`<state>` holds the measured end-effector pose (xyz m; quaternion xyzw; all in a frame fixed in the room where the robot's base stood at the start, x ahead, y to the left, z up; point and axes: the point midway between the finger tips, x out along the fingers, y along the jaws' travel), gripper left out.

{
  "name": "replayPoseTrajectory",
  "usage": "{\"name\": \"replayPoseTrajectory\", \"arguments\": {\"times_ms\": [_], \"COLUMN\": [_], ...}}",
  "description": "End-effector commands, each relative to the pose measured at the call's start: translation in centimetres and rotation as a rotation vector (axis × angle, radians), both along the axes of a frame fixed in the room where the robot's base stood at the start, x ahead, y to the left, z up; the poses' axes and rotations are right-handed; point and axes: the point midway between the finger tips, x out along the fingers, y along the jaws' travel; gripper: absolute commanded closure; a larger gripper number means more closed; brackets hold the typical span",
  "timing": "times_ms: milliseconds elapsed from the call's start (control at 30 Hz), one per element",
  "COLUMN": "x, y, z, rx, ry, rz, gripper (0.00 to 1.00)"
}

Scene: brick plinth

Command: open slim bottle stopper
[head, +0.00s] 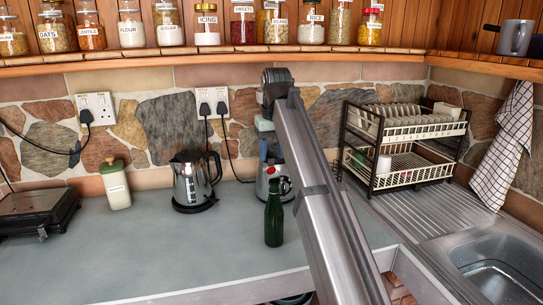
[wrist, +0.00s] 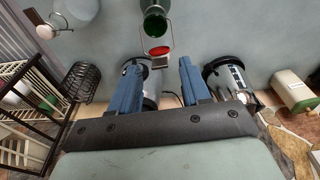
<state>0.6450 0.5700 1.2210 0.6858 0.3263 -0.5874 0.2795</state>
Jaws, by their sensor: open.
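The slim green bottle (head: 274,218) stands upright near the front of the grey counter in the head view. A red stopper (wrist: 159,50) with a wire loop shows at its top in the wrist view; the green glass (wrist: 154,24) lies just above it there. I cannot tell whether the stopper is seated. My gripper (wrist: 161,68) is open, with its two blue fingers apart and nothing between them. In the head view my gripper (head: 267,150) is above and behind the bottle, partly hidden by my arm. The fingers do not appear to touch the stopper.
A steel kettle (head: 192,182) stands left of the bottle, and a small steel appliance (head: 285,187) stands behind it. A dish rack (head: 405,145) and a sink (head: 495,268) are at the right. A shelf of jars (head: 235,52) runs above. The front-left counter is clear.

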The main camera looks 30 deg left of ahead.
Motion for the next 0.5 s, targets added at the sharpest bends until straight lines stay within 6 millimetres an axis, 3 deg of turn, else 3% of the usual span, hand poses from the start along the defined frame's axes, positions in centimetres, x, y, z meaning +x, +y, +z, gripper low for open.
{"name": "replayPoseTrajectory", "arguments": {"times_ms": [300, 500], "x": [-0.4, -0.5], "y": [-0.5, -0.7], "z": [4.7, 5.7], "rx": [0.001, 0.0], "ry": [-0.001, 0.0], "rz": [0.0, 0.0], "gripper": [0.53, 0.53]}}
